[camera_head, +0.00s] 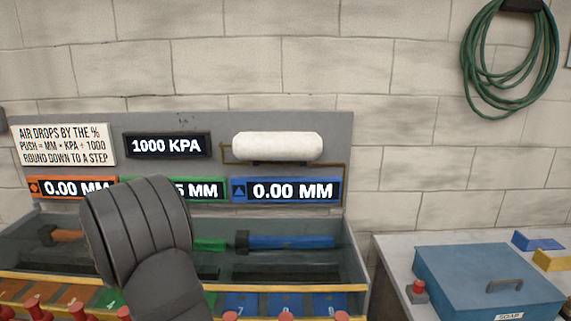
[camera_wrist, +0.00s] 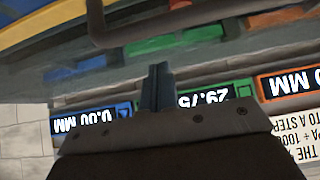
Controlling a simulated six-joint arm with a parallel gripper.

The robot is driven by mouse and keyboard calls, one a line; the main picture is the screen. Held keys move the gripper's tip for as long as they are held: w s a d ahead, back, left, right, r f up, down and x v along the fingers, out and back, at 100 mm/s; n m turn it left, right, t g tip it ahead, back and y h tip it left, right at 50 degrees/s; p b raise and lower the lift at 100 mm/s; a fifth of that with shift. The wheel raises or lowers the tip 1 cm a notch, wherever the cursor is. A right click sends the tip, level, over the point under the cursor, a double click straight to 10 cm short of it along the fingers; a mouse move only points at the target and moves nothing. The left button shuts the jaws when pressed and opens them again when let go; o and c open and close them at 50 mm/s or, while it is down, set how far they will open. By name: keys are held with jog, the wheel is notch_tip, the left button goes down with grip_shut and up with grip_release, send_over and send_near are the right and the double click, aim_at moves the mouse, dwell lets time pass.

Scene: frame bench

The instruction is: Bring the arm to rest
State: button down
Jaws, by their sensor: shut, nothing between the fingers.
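My gripper (camera_wrist: 157,72) shows in the wrist view with its two fingers together and nothing between them. It points toward the bench trough, in front of the green display (camera_wrist: 205,98), which reads 29.75 MM. That view is upside down. In the head view my dark grey arm covers the middle left of the bench and the gripper itself is hidden. Whether the fingers touch anything cannot be told.
The bench panel has a 1000 KPA display (camera_head: 168,145), a white cylinder (camera_head: 277,146) and a blue display (camera_head: 290,190) at 0.00 MM. A blue rod (camera_head: 290,242) lies in the trough. Red knobs (camera_head: 285,317) line the front. A blue box (camera_head: 480,275) stands right.

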jog(key=shift+w+f, duration=0.45)
jog(key=shift+f, duration=0.15)
jog(key=shift+s+f, duration=0.15)
jog(key=shift+s, duration=0.45)
jog(key=shift+s+f, duration=0.15)
jog(key=shift+s, duration=0.4)
jog(key=shift+s+f, duration=0.1)
jog(key=shift+s, duration=0.3)
